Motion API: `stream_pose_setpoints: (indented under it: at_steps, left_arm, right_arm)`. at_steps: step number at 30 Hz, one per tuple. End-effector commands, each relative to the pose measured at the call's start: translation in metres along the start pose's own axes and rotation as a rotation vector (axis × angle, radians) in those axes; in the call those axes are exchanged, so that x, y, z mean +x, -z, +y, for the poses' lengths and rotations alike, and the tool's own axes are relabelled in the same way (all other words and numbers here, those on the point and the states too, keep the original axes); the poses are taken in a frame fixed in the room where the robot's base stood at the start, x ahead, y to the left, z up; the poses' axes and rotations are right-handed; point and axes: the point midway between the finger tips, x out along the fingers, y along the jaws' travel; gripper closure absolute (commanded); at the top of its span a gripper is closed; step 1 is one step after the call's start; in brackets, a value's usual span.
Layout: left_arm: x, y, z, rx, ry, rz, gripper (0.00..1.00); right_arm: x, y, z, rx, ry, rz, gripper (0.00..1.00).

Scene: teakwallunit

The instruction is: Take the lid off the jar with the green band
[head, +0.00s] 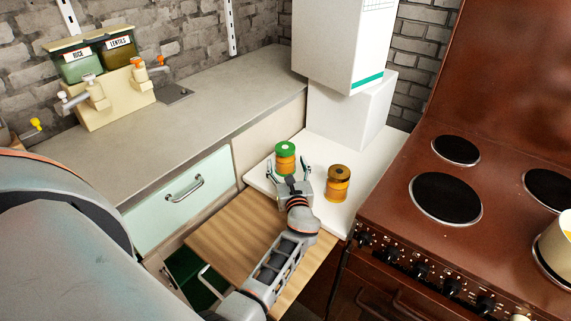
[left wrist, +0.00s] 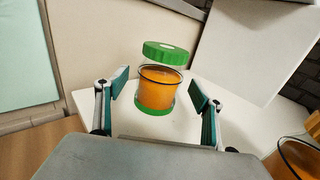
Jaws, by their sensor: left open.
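The jar with the green band (head: 285,163) stands on the white counter, with orange contents and a green lid (head: 286,148) on top. In the left wrist view the jar (left wrist: 158,90) shows its green band low down. The green lid (left wrist: 165,53) appears above the jar's dark rim; I cannot tell whether the pale strip between is clear glass or a gap. My left gripper (head: 292,164) is open, its fingers either side of the jar and apart from it in the left wrist view (left wrist: 159,90). My right gripper is not in view.
A second jar with a brown lid (head: 338,173) stands close on the right of my left gripper. White boxes (head: 350,110) are stacked behind. A brown stove (head: 470,240) is on the right. A wooden pull-out board (head: 235,235) lies in front.

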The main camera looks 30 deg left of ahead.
Motion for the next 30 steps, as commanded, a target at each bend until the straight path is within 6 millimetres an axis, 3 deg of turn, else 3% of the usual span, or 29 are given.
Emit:
stream_pose_setpoints:
  at_steps: [6,14,15,21,30]
  left_arm:
    - [0.028,0.003,0.001,0.001,-0.001,0.000,0.32]
    - [0.031,0.001,0.001,0.000,0.000,0.000,0.32]
    - [0.031,0.001,0.001,0.000,0.000,0.000,0.35]
    - [0.031,0.001,0.001,0.001,0.000,0.000,0.87]
    - [0.031,-0.001,0.001,0.000,-0.001,-0.003,0.87]
  right_arm:
    - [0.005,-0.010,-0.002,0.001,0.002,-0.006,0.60]
    - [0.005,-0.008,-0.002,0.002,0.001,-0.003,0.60]
    - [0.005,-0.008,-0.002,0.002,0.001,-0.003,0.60]
    - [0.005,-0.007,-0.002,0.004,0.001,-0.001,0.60]
    - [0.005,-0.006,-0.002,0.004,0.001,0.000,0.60]
